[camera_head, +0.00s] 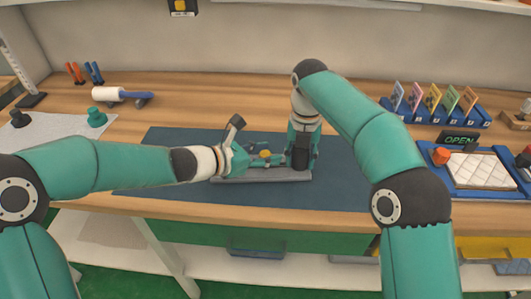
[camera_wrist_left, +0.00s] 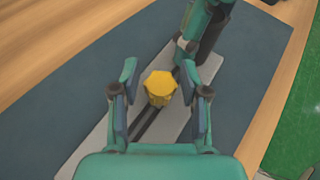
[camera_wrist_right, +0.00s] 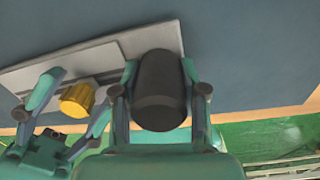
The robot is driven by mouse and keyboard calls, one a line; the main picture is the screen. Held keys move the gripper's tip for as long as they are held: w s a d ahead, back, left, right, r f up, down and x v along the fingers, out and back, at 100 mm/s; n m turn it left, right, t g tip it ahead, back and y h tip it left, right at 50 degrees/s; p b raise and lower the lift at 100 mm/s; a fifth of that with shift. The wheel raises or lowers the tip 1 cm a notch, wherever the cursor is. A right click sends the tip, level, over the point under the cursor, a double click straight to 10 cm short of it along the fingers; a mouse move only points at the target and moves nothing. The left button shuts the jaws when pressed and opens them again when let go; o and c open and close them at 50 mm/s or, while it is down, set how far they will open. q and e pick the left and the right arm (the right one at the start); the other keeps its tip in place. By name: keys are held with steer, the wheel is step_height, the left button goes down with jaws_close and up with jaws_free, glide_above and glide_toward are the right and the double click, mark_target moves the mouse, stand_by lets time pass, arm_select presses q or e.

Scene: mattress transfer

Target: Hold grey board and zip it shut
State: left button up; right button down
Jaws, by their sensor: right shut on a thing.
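A long grey board (camera_head: 285,175) lies flat with a dark groove along its middle, seen in the left wrist view (camera_wrist_left: 92,150). A yellow knob (camera_wrist_left: 160,87) sits over the groove. My left gripper (camera_wrist_left: 163,88) is open, its fingers on either side of the knob with visible gaps. My right gripper (camera_wrist_right: 160,90) is shut on an upright black cylindrical handle (camera_wrist_right: 159,92) at the board's right end. The knob also shows in the head view (camera_head: 265,154), partly hidden by my left gripper. Any fitting beneath the knob is hidden.
A dark blue mat (camera_head: 165,150) lies under the board on the wooden table. Pliers, a white roller (camera_head: 108,93) and a green knob (camera_head: 96,117) stand at left. A card rack (camera_head: 435,112) and a blue tray with a white quilted pad (camera_head: 480,170) are at right.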

arm_select(q)
jaws_close()
steer(key=a, duration=0.7)
steer(key=s+a, duration=0.1)
steer(key=a, duration=0.3)
steer(key=shift+a, duration=0.3)
arm_select(e)
steer(key=shift+d, duration=0.1)
arm_select(q)
steer(key=shift+o, duration=1.2)
jaws_free()
steer(key=shift+o, duration=0.2)
steer(key=shift+d, duration=0.1)
steer(key=shift+s, duration=0.1)
